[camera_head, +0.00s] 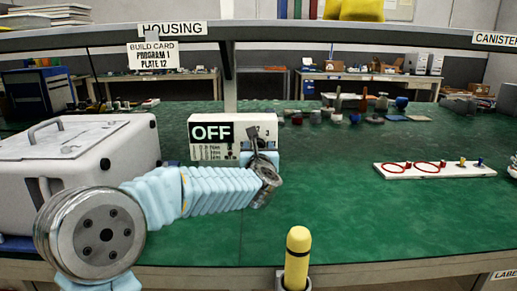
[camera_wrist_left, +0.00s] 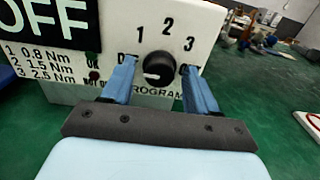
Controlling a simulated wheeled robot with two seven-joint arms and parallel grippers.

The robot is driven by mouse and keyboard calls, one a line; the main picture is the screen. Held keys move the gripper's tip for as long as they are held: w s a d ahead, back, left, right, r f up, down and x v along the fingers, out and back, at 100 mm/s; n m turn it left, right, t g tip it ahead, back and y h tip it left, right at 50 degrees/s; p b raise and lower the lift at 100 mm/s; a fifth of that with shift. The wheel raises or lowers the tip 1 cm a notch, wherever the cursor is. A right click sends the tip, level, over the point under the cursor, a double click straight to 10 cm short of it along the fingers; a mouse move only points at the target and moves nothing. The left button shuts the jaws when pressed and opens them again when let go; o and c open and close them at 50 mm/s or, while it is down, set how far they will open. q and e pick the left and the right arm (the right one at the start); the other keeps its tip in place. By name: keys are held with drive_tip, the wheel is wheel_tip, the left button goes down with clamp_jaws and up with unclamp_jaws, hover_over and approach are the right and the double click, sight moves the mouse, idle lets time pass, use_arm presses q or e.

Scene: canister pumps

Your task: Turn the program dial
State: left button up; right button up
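The program dial (camera_wrist_left: 158,68) is a round black knob on the front of a white control box (camera_head: 203,148). Its pale mark sits low and left of the knob's centre, towards a partly covered label at the left; 1, 2 and 3 are printed above and right. The box's display (camera_head: 211,132) reads OFF. My left gripper (camera_wrist_left: 159,64) is open, with one blue finger on each side of the dial; I cannot tell whether they touch it. In the head view the left gripper (camera_head: 259,150) covers the dial. My right gripper is not in view.
A build card (camera_head: 152,55) reads PROGRAM 1, PLATE 12. A large white case (camera_head: 125,145) stands left of the box. A white board with red rings (camera_head: 435,170) lies at the right. A yellow-topped object (camera_head: 297,258) stands at the front edge. Green bench is clear between.

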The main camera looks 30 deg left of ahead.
use_arm(q)
drive_tip(key=c, duration=1)
drive_tip(key=shift+o, duration=0.2)
drive_tip(key=shift+m, duration=0.3)
drive_tip(key=m+b, duration=0.2)
drive_tip(key=m, duration=0.6)
drive_tip(key=shift+d, duration=0.15)
drive_tip(key=shift+m, duration=0.3)
drive_tip(key=o, duration=1)
